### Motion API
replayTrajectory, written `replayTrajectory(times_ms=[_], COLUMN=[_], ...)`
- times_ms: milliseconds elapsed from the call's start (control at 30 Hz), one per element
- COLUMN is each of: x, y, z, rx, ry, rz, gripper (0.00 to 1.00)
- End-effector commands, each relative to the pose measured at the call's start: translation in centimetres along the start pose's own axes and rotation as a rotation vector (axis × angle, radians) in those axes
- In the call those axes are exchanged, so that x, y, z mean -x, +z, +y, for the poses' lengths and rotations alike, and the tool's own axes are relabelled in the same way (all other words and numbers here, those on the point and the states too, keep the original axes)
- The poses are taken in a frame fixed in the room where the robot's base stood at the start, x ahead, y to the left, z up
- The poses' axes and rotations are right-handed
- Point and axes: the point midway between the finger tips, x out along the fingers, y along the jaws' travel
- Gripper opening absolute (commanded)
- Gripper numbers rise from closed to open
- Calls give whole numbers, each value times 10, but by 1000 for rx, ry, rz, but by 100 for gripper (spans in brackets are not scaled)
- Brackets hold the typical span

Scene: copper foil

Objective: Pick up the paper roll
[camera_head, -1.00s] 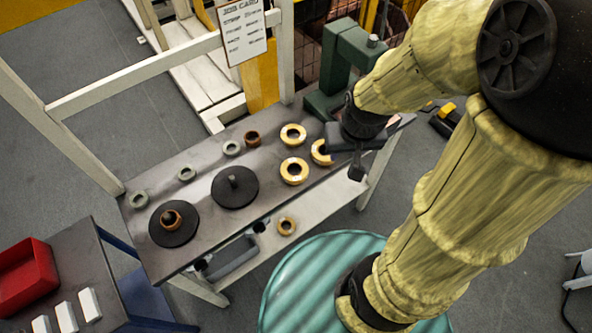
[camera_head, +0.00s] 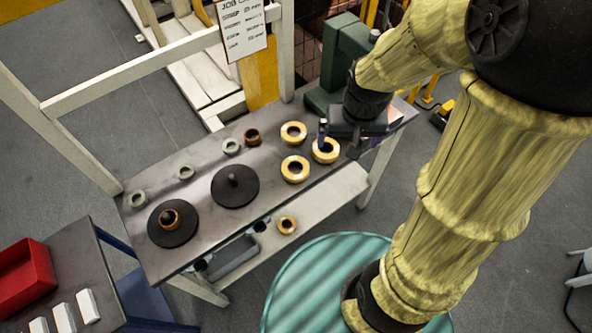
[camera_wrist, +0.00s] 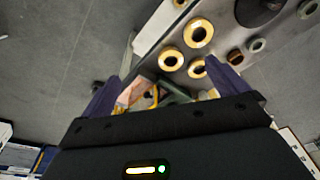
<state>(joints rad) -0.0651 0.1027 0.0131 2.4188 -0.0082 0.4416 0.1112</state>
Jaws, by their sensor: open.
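Several rolls lie on the grey bench top (camera_head: 205,160); I cannot tell surely which is the paper roll. Three are yellow-gold rings, at the back (camera_head: 293,133), in front (camera_head: 294,169) and to the right (camera_head: 325,150). A smaller brown roll (camera_head: 252,137) lies left of them, with a few small grey rings (camera_head: 232,147) farther left. My gripper (camera_head: 338,143) is open and empty above the bench, over the right gold ring. In the wrist view my gripper (camera_wrist: 162,76) has its fingers apart, with the gold rings (camera_wrist: 198,33) beyond them.
A green vise (camera_head: 337,70) stands at the bench's back right, close to my gripper. Two black discs (camera_head: 236,187) lie on the left half, one bearing a copper ring (camera_head: 170,217). A gold ring (camera_head: 286,225) lies on the lower shelf. A red bin (camera_head: 25,275) is at lower left.

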Motion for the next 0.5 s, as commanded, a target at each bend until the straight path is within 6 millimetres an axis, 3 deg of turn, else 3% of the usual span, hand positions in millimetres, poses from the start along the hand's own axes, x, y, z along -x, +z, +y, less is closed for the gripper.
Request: replayTrajectory(times_ms=[33, 300, 500], x=[-18, -77, -88], y=[-13, -65, -75], z=[-14, -95, -118], rx=[-1, -65, -92], ry=[-3, 12, 25], rz=[-23, -147, -177], gripper=[100, 100, 100])
